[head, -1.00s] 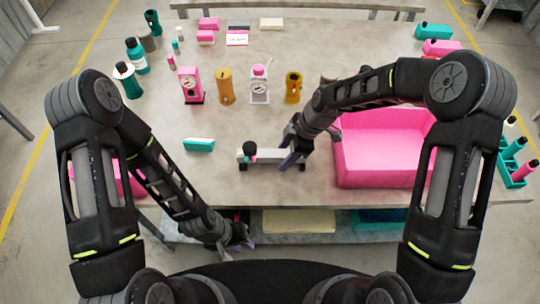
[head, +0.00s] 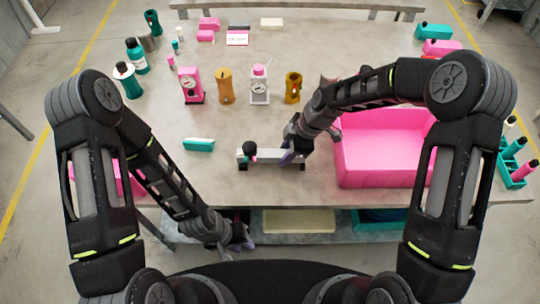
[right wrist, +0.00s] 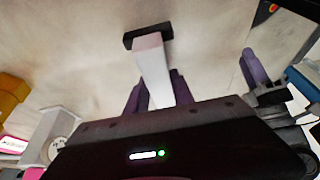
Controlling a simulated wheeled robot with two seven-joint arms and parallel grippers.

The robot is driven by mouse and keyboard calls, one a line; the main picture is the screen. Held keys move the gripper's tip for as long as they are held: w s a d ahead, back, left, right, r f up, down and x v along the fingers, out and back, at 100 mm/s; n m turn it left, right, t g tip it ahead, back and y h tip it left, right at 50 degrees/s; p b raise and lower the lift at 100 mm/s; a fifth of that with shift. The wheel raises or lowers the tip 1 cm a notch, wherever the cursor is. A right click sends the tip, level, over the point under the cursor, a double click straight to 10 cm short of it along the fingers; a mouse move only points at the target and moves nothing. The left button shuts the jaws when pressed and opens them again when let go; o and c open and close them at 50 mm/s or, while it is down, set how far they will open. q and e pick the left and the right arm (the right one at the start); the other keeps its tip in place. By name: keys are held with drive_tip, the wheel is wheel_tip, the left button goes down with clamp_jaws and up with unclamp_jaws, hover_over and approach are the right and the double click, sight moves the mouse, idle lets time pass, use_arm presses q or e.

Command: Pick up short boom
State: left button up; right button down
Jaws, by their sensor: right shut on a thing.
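The short boom, seen as a light grey bar (head: 268,155) with dark end pieces, lies near the front edge of the table. It also shows in the right wrist view as a pale bar (right wrist: 152,68) with a dark crosspiece at its far end. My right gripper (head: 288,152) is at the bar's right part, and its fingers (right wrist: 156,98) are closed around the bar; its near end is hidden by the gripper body. My left gripper (head: 240,244) hangs low in front of the table, apart from the bar; its finger gap is unclear.
A pink bin (head: 385,160) stands just right of my right gripper. A teal block (head: 198,144) lies to the left of the bar. Pink, orange and white pump-like parts (head: 260,88) stand in a row behind.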

drive_tip(key=shift+r, duration=0.1)
idle(0.3)
wheel_tip(320, 180, up, 10)
drive_tip(key=shift+f, duration=0.1)
idle(0.4)
drive_tip(key=shift+f, duration=0.1)
idle(0.5)
drive_tip(key=shift+f+b, duration=1.4)
drive_tip(key=shift+f, duration=0.1)
drive_tip(key=shift+f+b, duration=2.9)
drive_tip(key=shift+f, duration=0.5)
